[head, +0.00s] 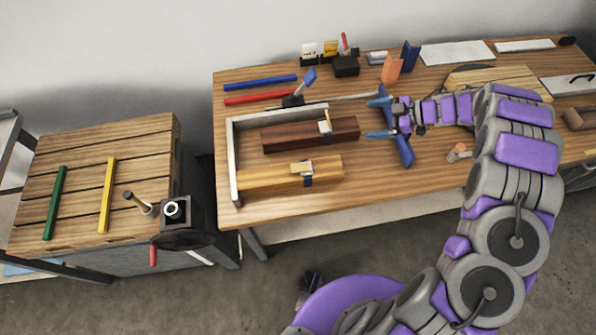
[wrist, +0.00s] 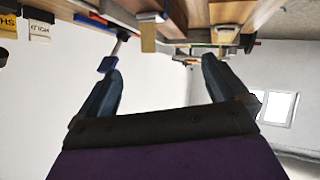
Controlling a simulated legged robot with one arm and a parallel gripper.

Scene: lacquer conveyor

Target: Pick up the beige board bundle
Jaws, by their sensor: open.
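The beige board bundle (head: 325,168) lies on the wooden workbench in the head view, held by a dark band with a pale tag on top. It is the nearer of two bundles, and the other is a dark brown bundle (head: 280,138) just behind it. My gripper (head: 379,116) is open and empty, with its blue fingers pointing left, to the right of both bundles and apart from the beige one. In the wrist view my gripper (wrist: 160,92) has its two fingers spread with nothing between them. I cannot clearly pick out the beige bundle in that upside-down view.
A pale L-shaped frame (head: 234,165) borders the bundles on the left and back. Blue and red bars (head: 260,83) lie behind it. A small cylinder (head: 458,152) stands right of my gripper. A slatted wooden crate top (head: 82,190) with green and yellow bars is at left.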

